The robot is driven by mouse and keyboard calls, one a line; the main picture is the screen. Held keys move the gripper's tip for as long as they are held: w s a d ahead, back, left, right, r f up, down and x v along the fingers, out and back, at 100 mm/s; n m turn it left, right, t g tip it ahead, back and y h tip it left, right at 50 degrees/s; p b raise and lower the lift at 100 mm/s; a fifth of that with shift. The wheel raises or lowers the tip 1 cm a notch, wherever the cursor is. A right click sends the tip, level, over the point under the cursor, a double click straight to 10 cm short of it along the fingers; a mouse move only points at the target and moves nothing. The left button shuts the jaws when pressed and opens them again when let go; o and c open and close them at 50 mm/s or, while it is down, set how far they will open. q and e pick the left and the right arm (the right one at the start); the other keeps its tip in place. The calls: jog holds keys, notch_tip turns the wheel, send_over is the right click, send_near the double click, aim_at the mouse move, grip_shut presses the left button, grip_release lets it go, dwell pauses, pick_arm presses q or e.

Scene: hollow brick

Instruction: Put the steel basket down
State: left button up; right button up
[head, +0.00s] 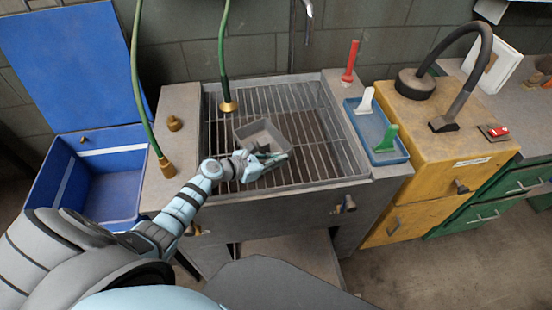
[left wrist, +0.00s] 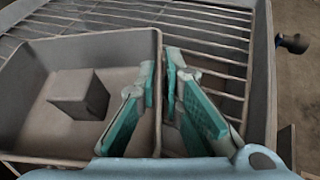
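The steel basket (head: 252,128) is a small grey open tray over the barred grate of the sink (head: 310,115). I cannot tell whether its bottom touches the bars. In the left wrist view the basket (left wrist: 30,85) fills the left side, with a small grey block (left wrist: 78,93) inside. My left gripper (head: 268,158) is at the basket's near right side. In the left wrist view its teal-padded fingers (left wrist: 161,70) are close together, one on each side of the basket's right wall, and look shut on it. My right gripper is not in view.
An open blue bin (head: 115,190) stands left of the sink. Green hoses with brass ends (head: 228,105) hang at the sink. A blue tray with brushes (head: 375,130), a red brush (head: 350,62) and a yellow cabinet (head: 440,140) are to the right. Bare bars lie around the basket.

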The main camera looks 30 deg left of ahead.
pick_arm(q)
jog(key=shift+o, duration=1.1)
jog(key=shift+r, duration=0.1)
jog(key=shift+r, duration=0.15)
jog(key=shift+s+a+r+p, duration=0.15)
jog(key=shift+s+a+p, duration=0.05)
jog(key=shift+s+p, duration=0.15)
jog(key=v, duration=1.1)
jog(key=shift+s, duration=0.15)
